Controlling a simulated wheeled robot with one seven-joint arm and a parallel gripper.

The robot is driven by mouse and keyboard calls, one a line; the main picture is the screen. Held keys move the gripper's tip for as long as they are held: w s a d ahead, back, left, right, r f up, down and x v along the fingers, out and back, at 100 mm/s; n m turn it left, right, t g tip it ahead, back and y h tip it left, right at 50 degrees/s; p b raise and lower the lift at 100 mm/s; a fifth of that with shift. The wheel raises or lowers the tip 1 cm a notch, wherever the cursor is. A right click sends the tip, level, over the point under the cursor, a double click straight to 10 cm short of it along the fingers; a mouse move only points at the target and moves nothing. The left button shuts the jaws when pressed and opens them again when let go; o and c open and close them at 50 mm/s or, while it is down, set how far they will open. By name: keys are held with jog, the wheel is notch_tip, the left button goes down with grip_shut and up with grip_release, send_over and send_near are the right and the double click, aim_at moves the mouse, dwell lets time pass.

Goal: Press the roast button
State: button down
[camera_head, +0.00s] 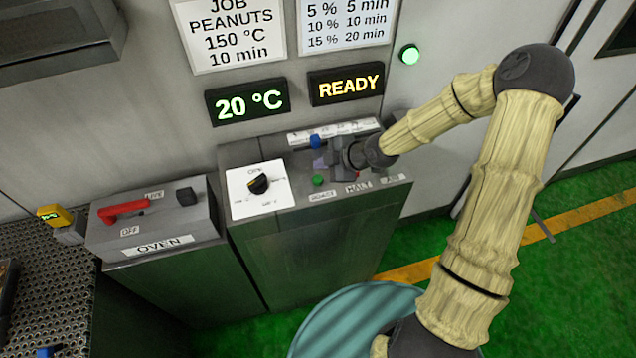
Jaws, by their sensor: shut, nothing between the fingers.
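A small green button (318,180) stands on the top of the grey control box. The small label in front of it is hard to read, but may say ROAST. My gripper (326,158) is shut and empty, low over the box top, just behind and right of the green button in the picture. It appears apart from the button; whether its fingertips touch the panel cannot be told.
A blue-topped control (314,141) sits close behind my gripper. A black knob (259,184) on a white plate is to the left. The oven box (150,225) has a red lever (123,209). Displays read 20 °C (247,102) and READY (346,84). A green lamp (409,55) glows.

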aim_at(322, 180)
jog(key=shift+f+b, duration=0.75)
jog(key=shift+f, duration=0.6)
jog(key=shift+f, duration=0.1)
dwell(0.9)
jog(key=shift+f+b, duration=0.3)
jog(key=shift+b, duration=0.05)
jog(key=shift+f+b, duration=0.45)
jog(key=shift+f, duration=0.05)
dwell(0.8)
jog(key=shift+r, duration=0.15)
jog(key=shift+r+p, duration=0.8)
notch_tip(322, 180, up, 5)
jog(key=p, duration=0.4)
